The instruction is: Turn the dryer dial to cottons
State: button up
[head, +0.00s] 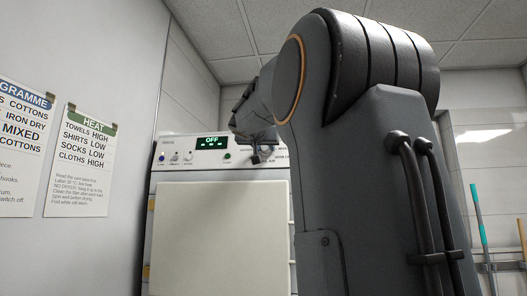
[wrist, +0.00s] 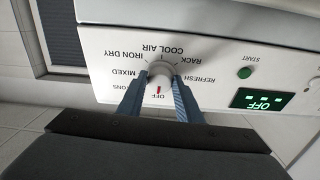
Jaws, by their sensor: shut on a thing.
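The dryer dial (wrist: 161,70) is a round pale knob on the white control panel, seen upside down in the wrist view. Its red mark points at OFF. Around it I read REFRESH, RACK, COOL AIR, IRON DRY and MIXED, plus a label ending in "ONS" partly hidden by a finger. My gripper (wrist: 160,82) is shut on the dial, one blue-grey finger on each side. In the head view the dryer (head: 220,225) stands behind my arm, its display (head: 212,142) reading OFF. My wrist hides the dial there.
A green START button (wrist: 245,72) and the lit display (wrist: 262,101) are beside the dial. A programme sheet (head: 22,150) and a heat sheet (head: 80,165) hang on the left wall. Poles (head: 480,225) stand at the far right.

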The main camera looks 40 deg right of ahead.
jog(key=m+b, duration=0.1)
jog(key=b, duration=0.1)
jog(key=m+b, duration=0.1)
jog(key=b, duration=0.2)
jog(key=m+b, duration=0.2)
jog(key=shift+w+f+g+b, duration=0.15)
jog(key=shift+f+g+b, duration=0.15)
jog(key=shift+g, duration=0.1)
jog(key=m+b, duration=0.3)
jog(key=shift+w+a+r+g+h, duration=0.1)
jog(key=shift+r+g+h, duration=0.1)
jog(key=shift+g+h, duration=0.15)
jog(key=shift+r+m+b, duration=0.15)
jog(key=shift+m+b, duration=0.5)
jog(key=shift+m, duration=0.45)
jog(key=shift+g, duration=0.35)
jog(key=o, duration=1)
jog(key=shift+b+v, duration=1.4)
jog(key=shift+v, duration=2.6)
